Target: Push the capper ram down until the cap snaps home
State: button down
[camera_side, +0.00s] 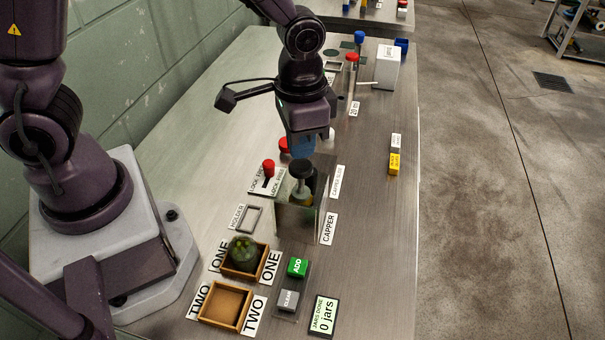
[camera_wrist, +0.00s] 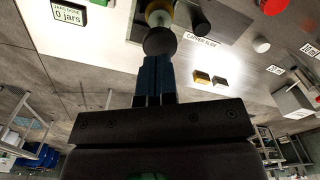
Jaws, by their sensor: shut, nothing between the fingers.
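The capper (camera_side: 320,222) stands mid-table behind a clear panel. Its ram has a round black knob (camera_side: 301,167) on top of a shaft. Something dark with a yellow part sits below the knob, partly hidden by the panel. My gripper (camera_side: 303,150) is shut and empty, its blue fingers pointing down just above and behind the knob in the side view. In the wrist view the knob (camera_wrist: 159,42) shows right at the tips of my gripper (camera_wrist: 157,60). I cannot tell whether they touch. No cap is clearly visible.
A red-topped lock lever (camera_side: 268,168) stands left of the capper. Crate ONE (camera_side: 262,262) holds a dark green jar; crate TWO (camera_side: 224,322) is empty. A green ADD button (camera_side: 297,267) and a display reading 0 jars (camera_side: 323,318) are in front. The right table strip is mostly clear.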

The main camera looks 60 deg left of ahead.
aim_at(298, 166)
jog(key=shift+r, duration=0.1)
dwell(0.3)
jog(key=shift+r, duration=2.45)
jog(key=shift+s+f, duration=0.2)
jog(key=shift+s, duration=0.05)
jog(key=s+a+r+n+t, duration=0.3)
jog(key=s+a+r+t, duration=0.2)
jog(key=s+a+r, duration=0.3)
notch_tip(298, 166, up, 5)
jog(key=s, duration=0.2)
jog(key=shift+s+f+t, duration=0.2)
jog(key=shift+s+t, duration=0.1)
jog(key=shift+s, duration=0.05)
